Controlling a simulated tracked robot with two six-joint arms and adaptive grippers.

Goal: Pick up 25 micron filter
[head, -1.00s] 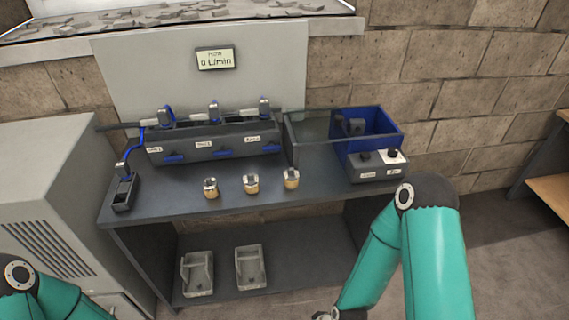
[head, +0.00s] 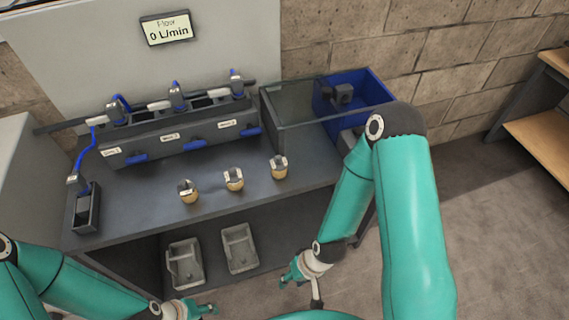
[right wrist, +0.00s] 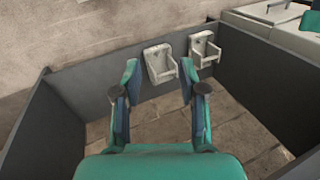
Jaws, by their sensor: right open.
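Three small brass-coloured filters with silver tops stand in a row on the dark bench: a left one (head: 188,191), a middle one (head: 234,179) and a right one (head: 279,167). No micron marking is readable on them, so I cannot tell which is the 25 micron one. My right gripper (head: 291,273) is in front of the bench, below its top and apart from the filters. In the right wrist view it (right wrist: 159,72) is open and empty. My left gripper (head: 206,309) is low at the bottom edge, partly cut off; its jaw state is unclear.
A manifold (head: 170,146) with blue levers and hoses stands at the back of the bench, below a flow display (head: 167,29) reading 0 L/min. A glass-sided tank (head: 295,105) and blue bin (head: 371,85) are at right. Two grey trays (head: 186,265) (head: 240,250) sit below.

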